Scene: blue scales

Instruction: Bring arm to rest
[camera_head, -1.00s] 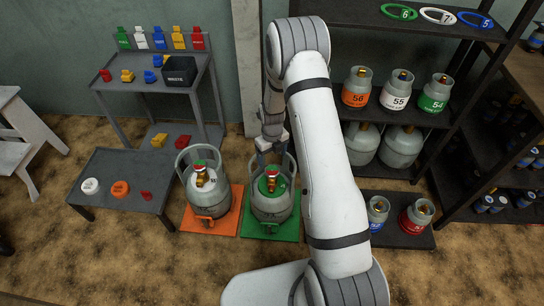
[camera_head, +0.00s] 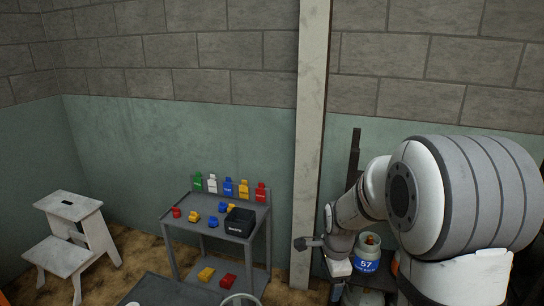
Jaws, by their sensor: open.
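My arm fills the right side of the head view, its large grey-banded joint close to the camera. The arm bends down to my gripper (camera_head: 338,266), which shows small near the pale post, beside a gas cylinder with a blue band marked 57 (camera_head: 367,256). The gripper's fingers are small and partly hidden, and I see nothing held in it. I cannot tell whether it touches the cylinder or only stands in front of it.
A grey workbench (camera_head: 213,225) with several coloured caps and a black bin (camera_head: 240,222) stands left of the pale post (camera_head: 309,140). A white step stool (camera_head: 75,240) stands at far left. A low dark table (camera_head: 165,290) shows at the bottom. Bare floor lies between stool and bench.

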